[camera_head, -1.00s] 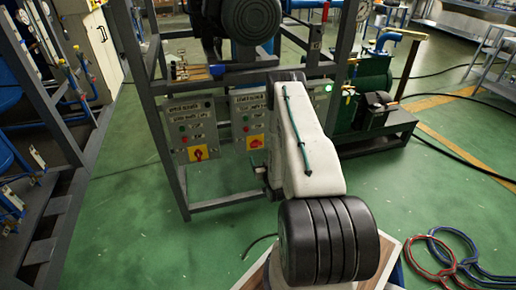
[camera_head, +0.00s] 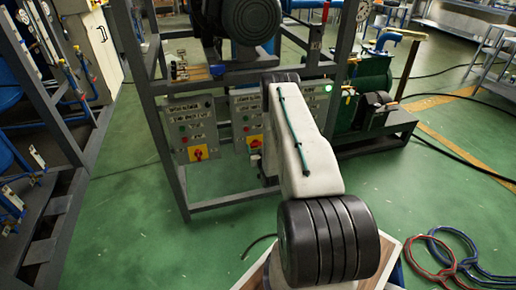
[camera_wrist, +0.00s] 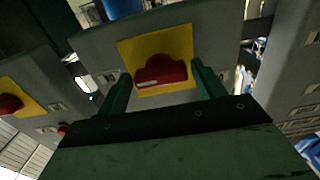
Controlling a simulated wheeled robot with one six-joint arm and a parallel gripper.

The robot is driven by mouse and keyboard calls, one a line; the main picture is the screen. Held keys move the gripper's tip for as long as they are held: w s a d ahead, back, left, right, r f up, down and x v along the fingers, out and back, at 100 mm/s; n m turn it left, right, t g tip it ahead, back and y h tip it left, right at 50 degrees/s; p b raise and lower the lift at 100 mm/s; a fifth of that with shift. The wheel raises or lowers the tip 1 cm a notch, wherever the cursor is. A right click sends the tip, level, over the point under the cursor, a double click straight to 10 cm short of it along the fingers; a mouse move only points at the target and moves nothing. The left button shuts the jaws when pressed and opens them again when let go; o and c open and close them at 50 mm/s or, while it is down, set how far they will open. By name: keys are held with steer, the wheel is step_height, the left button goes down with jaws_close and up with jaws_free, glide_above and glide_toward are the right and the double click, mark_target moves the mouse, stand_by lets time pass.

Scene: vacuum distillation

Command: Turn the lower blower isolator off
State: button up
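In the wrist view a red rotary isolator knob (camera_wrist: 162,73) sits on a yellow plate (camera_wrist: 127,50) on a grey panel. My gripper (camera_wrist: 160,70) is open, with one green finger on each side of this knob. Small gaps show between the fingers and the knob; contact is not clear. A second red knob (camera_wrist: 10,104) on a yellow plate is at the left edge. In the head view a red knob on a yellow plate (camera_head: 199,153) is on the left panel, and another yellow plate (camera_head: 255,142) is on the middle panel, partly beside my arm. The panel labels are not readable.
A dark metal frame (camera_head: 166,150) holds the panels, with a large motor (camera_head: 250,18) above. A green pump (camera_head: 373,85) stands behind to the right. Red and blue hoses (camera_head: 455,255) lie on the floor at lower right. The green floor at front left is clear.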

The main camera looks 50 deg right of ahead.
steer(key=c, duration=0.6)
steer(key=shift+d, duration=0.15)
steer(key=n, duration=1.7)
steer(key=shift+s+n, duration=0.1)
steer(key=shift+n, duration=0.2)
steer(key=shift+f, duration=0.1)
